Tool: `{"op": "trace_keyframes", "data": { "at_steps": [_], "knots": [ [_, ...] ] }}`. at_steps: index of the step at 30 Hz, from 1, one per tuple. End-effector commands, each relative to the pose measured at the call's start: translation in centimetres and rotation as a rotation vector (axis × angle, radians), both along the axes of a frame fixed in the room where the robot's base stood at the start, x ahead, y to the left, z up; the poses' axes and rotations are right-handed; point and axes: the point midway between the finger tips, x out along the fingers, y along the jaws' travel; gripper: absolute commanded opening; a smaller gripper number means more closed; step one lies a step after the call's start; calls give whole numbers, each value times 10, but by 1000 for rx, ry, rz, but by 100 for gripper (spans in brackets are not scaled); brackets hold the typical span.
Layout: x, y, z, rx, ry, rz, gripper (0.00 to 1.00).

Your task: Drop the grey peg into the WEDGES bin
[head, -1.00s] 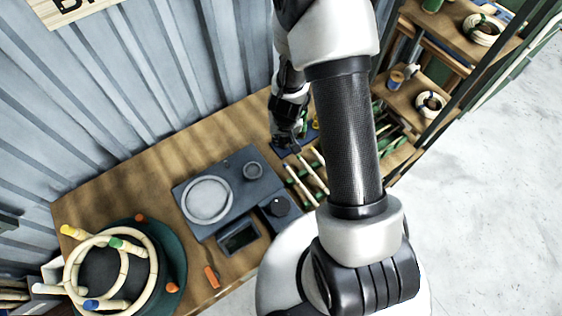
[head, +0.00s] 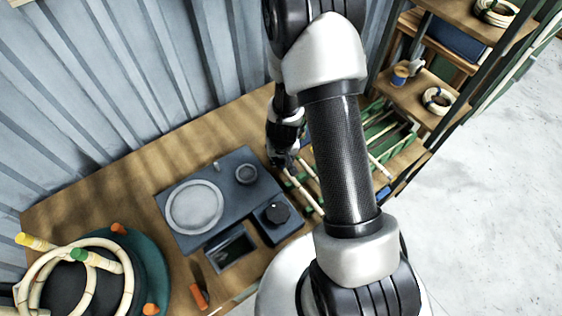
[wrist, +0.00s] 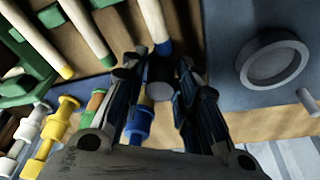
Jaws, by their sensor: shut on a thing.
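My gripper (head: 283,163) is over the workbench, beside the grey-blue device. In the wrist view, its two fingers (wrist: 158,78) are shut on the grey peg (wrist: 160,78), a short dark cylinder seen between the fingertips. The peg is too small and hidden to make out in the head view. I can read no WEDGES label in either view, so I cannot tell which container is that bin.
Bamboo rods (head: 303,190) with coloured ends lie right of my gripper. A green rack (head: 385,135) stands farther right. The grey-blue device (head: 220,190) with a round plate is left. In the wrist view, blue (wrist: 137,126) and yellow (wrist: 55,130) pegs stand near the fingers.

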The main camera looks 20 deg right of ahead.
Motion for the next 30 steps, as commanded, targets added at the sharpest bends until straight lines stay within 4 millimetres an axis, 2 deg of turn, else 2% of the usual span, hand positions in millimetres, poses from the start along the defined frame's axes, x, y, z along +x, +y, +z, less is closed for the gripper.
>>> {"op": "trace_keyframes", "data": {
  "at_steps": [1,13,14,21,23,30],
  "knots": [
    [0,0,-9,-1,-1,1,12],
    [0,0,-12,0,-1,0,12],
    [0,0,-12,0,-1,0,29],
    [0,0,-11,0,-1,0,45],
    [0,0,-11,0,-1,0,48],
    [0,0,-11,0,-1,0,48]
  ]
}}
